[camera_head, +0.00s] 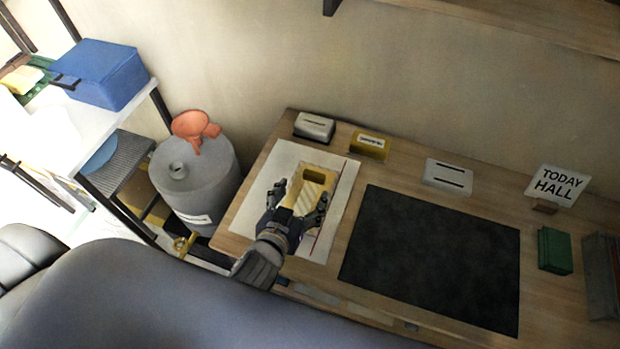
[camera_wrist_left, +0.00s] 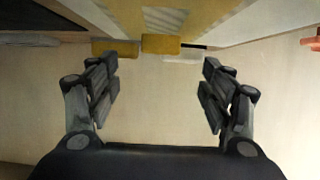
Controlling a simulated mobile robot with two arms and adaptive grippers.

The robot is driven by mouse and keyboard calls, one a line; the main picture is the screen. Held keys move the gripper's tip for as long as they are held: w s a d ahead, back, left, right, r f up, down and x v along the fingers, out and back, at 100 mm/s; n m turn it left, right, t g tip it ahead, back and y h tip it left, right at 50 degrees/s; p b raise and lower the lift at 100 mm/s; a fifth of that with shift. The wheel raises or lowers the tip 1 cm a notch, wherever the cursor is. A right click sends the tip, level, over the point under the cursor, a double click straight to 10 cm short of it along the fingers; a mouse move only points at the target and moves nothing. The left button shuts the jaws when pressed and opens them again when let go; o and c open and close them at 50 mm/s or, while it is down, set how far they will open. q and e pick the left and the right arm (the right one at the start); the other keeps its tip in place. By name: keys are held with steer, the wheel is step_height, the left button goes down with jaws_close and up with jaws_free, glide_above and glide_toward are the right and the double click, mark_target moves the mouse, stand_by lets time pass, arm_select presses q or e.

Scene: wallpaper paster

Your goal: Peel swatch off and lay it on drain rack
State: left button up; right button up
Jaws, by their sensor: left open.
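A yellow board with a pale striped patch (camera_head: 310,193) lies on a white sheet at the left end of the wooden table. The striped patch, apparently the swatch, also shows at the top of the left wrist view (camera_wrist_left: 163,18). A yellow block (camera_head: 314,176) sits at the board's far end. My left gripper (camera_head: 298,198) is open and empty, with its fingers on either side of the board; contact cannot be told. A ridged dark grey rack (camera_head: 122,165), possibly the drain rack, stands left of the drum. My right gripper is not in view.
A black mat (camera_head: 430,255) covers the table's middle. Small boxes and a sign (camera_head: 557,185) line the back. A blue box (camera_head: 105,72) sits on the left shelf.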

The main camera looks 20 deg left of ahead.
mark_target(313, 177)
arm_select(q)
steer(key=x, duration=0.4)
steer(key=shift+w+f, duration=0.15)
steer(key=shift+w, duration=0.25)
steer(key=x, duration=0.3)
steer(key=shift+p, duration=0.3)
steer(key=shift+w+f, duration=0.2)
steer(key=shift+w, duration=0.1)
steer(key=c, duration=1.2)
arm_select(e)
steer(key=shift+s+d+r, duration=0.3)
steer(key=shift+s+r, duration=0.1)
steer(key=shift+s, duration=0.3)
